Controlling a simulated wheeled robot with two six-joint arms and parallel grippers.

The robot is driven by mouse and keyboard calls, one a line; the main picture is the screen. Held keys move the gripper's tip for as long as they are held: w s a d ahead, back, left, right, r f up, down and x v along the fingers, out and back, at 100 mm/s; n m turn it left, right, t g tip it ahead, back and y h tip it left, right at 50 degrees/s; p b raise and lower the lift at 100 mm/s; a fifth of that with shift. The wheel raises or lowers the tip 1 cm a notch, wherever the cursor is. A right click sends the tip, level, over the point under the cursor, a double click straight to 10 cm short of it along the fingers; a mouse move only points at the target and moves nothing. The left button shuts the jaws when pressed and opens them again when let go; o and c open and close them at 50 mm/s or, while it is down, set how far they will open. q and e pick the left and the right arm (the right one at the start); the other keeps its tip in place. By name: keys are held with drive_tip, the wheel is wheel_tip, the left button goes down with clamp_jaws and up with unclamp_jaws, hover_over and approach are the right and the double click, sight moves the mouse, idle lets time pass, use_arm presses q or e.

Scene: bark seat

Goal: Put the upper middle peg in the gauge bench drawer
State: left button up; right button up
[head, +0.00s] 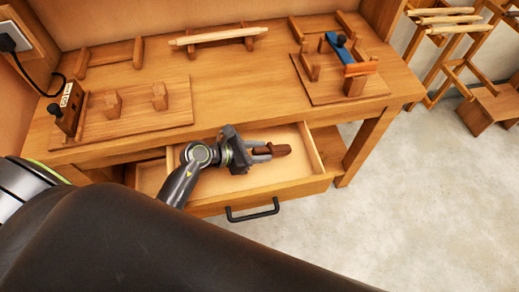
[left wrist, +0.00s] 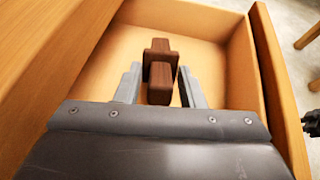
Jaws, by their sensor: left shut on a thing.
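The dark brown wooden peg (head: 279,149) is at the tips of my left gripper (head: 264,151), inside the open drawer's outline. In the left wrist view the peg (left wrist: 160,52) has a crosswise wider part and lies between the two grey fingers of the left gripper (left wrist: 158,88), which is shut on it. The gauge bench drawer (head: 318,148) is pulled out below the bench top, with a black handle (head: 252,210) on its front. Its pale floor (left wrist: 204,62) shows beneath the peg. I cannot tell whether the peg touches the floor.
The wooden bench top (head: 235,85) overhangs the drawer's back. It carries a left board (head: 135,118) with blocks, a right board (head: 320,88) with a blue-topped fixture (head: 342,50), and a pale rod on a rack (head: 215,36). Wooden stands (head: 450,40) are at right. The floor (head: 400,190) is clear.

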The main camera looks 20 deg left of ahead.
use_arm(q)
drive_tip(key=o, duration=1.2)
drive_tip(key=shift+c, duration=0.2)
drive_tip(key=b+v, duration=0.1)
drive_tip(key=v, duration=1.6)
drive_tip(key=shift+s+a, duration=0.2)
